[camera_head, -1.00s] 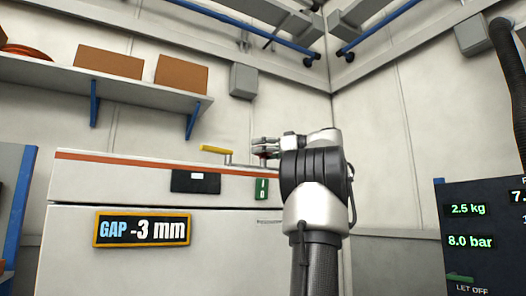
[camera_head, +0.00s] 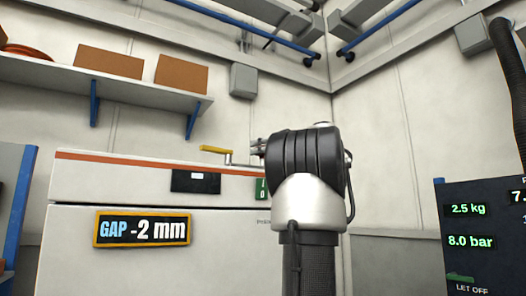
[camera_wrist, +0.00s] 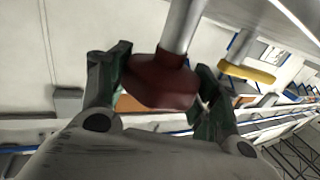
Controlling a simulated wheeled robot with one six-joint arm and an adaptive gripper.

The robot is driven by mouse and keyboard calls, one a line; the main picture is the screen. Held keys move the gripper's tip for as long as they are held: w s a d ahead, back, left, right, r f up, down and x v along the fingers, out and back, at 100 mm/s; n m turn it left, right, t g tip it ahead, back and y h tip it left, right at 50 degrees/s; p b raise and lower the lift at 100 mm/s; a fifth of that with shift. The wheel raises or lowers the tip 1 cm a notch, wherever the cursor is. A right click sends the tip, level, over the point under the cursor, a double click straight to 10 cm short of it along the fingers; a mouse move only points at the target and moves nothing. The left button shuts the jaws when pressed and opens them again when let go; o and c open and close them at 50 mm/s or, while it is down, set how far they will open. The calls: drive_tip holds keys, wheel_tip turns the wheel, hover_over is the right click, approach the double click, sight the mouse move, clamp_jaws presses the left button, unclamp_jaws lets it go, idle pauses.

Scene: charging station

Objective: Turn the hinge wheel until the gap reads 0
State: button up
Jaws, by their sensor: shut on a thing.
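The gap display (camera_head: 142,229) on the front of the white machine reads -2 mm. In the wrist view, a dark red knob (camera_wrist: 160,82) on a metal shaft sits between the green-black fingers of my gripper (camera_wrist: 158,88), which are shut on it. I take this knob to be the hinge wheel, though its full shape is not visible. In the head view my own arm hides the knob and most of the gripper. A yellow handle (camera_head: 216,149) on a bent metal rod stands left of my gripper, above the machine's top edge. It also shows in the wrist view (camera_wrist: 247,72).
The white machine (camera_head: 120,188) has a dark panel (camera_head: 195,181) and a green switch (camera_head: 261,188) on its front. A shelf (camera_head: 60,75) with brown boxes (camera_head: 108,64) is above left. A dark screen (camera_head: 480,235) showing 2.5 kg and 8.0 bar stands at right.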

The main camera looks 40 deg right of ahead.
drive_tip(key=m+h, duration=0.2)
drive_tip(key=h, duration=0.1)
drive_tip(key=m+h, duration=0.2)
drive_tip(key=h, duration=0.1)
drive_tip(key=shift+a+g+h, duration=0.15)
drive_tip(key=shift+g+h, duration=0.15)
drive_tip(key=shift+h, duration=0.1)
drive_tip(key=shift+m+g+h, duration=1.2)
drive_tip(key=shift+m+h, duration=0.7)
drive_tip(key=shift+h, duration=0.5)
drive_tip(key=shift+m+h, duration=0.3)
drive_tip(key=shift+h, duration=0.1)
drive_tip(key=o, duration=1)
drive_tip(key=v, duration=1.2)
drive_tip(key=shift+r, duration=0.2)
